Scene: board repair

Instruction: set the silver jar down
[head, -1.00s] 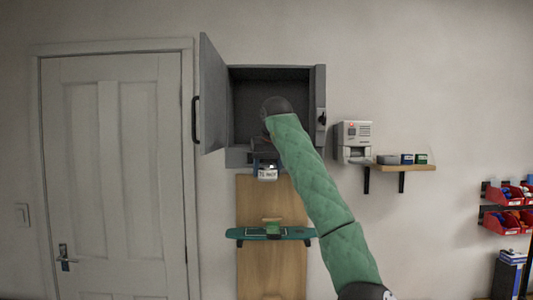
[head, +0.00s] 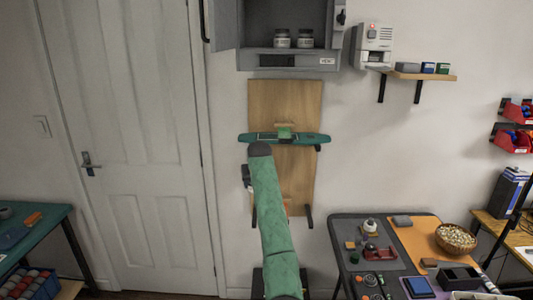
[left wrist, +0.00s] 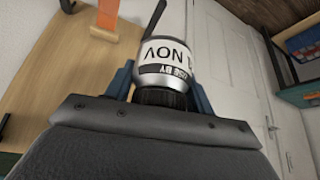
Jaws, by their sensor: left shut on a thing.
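The silver jar (left wrist: 166,45) has a white label with black print and a dark ribbed end towards my palm. My left gripper (left wrist: 163,88) is shut on it, with a blue finger on each side. In the head view my left gripper (head: 247,176) is in front of the wooden wall board (head: 300,100), below the grey cabinet; the jar is hidden or too small to tell there. My right gripper is not in view.
Two pale-lidded jars (head: 282,39) stand in the open grey cabinet (head: 275,61). A teal bar (head: 308,138) crosses the board. A dark worktable (head: 345,226) with a basket (head: 456,238) and several small items stands at the lower right. A teal-topped bench (head: 50,222) is at the left.

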